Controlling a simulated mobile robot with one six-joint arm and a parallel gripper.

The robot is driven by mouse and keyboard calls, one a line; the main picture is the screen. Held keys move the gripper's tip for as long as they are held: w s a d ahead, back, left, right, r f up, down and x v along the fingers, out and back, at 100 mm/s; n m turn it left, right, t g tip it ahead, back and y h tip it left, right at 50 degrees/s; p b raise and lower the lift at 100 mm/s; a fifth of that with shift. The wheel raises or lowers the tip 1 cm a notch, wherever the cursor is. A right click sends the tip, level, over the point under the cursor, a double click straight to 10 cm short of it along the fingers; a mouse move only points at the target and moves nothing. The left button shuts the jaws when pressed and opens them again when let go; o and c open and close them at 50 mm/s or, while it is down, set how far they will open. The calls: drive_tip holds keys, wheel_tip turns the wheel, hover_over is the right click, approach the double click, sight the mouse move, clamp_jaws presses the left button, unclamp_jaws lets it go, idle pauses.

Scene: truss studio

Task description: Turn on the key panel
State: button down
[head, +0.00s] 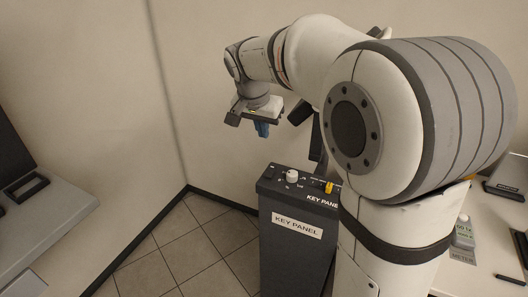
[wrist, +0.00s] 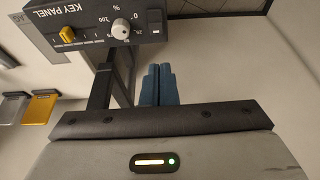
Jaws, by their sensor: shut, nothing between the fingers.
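The key panel (head: 298,222) is a dark grey pedestal with a labelled top face. A white round dial (head: 292,177) and a yellow lever or slider (head: 329,187) stand on that face. In the wrist view the panel shows upside down at upper left, with the white dial (wrist: 121,27), the yellow piece (wrist: 67,33) and a dark switch-like block (wrist: 154,20). Whether the panel is on I cannot tell. My gripper (head: 262,134), with blue fingers, is above and left of the panel in the head view, touching nothing. Its fingers (wrist: 159,68) are shut and empty.
A grey table (head: 45,215) with a dark handle-like frame (head: 26,187) is at left. At right, a bench (head: 478,250) holds a bottle-like meter (head: 464,232) and dark items. Walls close the corner behind. Tiled floor (head: 170,245) left of the panel is clear.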

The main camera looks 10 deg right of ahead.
sight(269, 167)
drive_tip(key=shift+w, duration=0.1)
drive_tip(key=x, duration=1.4)
drive_tip(key=shift+p, duration=0.3)
drive_tip(key=shift+a, duration=0.1)
